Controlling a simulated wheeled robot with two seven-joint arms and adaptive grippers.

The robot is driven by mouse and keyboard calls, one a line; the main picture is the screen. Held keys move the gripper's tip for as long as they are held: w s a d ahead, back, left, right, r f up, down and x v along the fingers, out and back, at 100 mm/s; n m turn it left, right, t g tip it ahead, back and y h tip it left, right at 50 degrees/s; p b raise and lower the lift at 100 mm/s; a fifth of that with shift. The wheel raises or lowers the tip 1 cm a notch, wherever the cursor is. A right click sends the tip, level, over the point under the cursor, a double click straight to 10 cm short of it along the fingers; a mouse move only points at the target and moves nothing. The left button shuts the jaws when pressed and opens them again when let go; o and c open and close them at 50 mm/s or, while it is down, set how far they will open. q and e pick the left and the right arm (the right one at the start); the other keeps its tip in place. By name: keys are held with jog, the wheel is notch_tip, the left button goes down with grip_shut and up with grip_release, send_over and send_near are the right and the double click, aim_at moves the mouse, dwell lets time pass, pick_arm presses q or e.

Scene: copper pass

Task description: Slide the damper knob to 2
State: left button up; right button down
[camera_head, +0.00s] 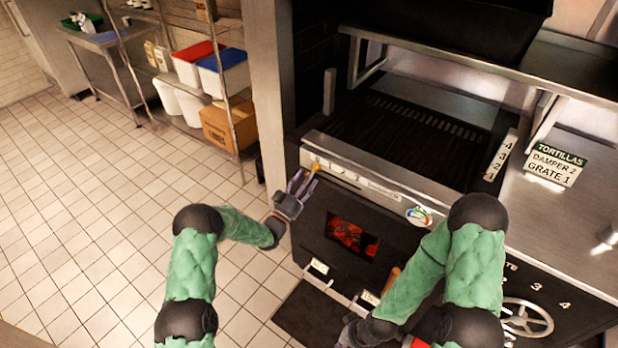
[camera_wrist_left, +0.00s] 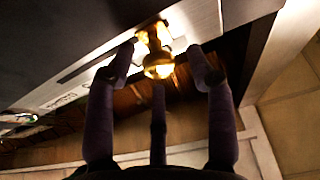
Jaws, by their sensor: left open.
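The brass damper knob (camera_head: 316,168) sits near the left end of a pale scale strip (camera_head: 345,175) on the upper front edge of the grill. The strip carries small numbers, too small to read surely; the knob is toward its low left end. My left gripper (camera_head: 304,184) is open, its purple fingers reaching up to the knob. In the left wrist view the gold knob (camera_wrist_left: 158,66) lies between the spread fingertips of the left gripper (camera_wrist_left: 163,56); I cannot tell whether they touch it.
A sign (camera_head: 555,165) reads "TORTILLAS, DAMPER 2, GRATE 1". A round gauge (camera_head: 418,215) sits right of the strip. Below are a glowing firebox window (camera_head: 352,238) and a handwheel (camera_head: 527,318). A post (camera_head: 268,90) and a shelf with bins (camera_head: 222,72) stand left; the tiled floor there is clear.

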pick_arm(q)
jog(key=shift+x, duration=1)
grip_shut()
send_near(343, 175)
jog(key=x, duration=0.5)
jog(key=shift+r, duration=0.1)
grip_release()
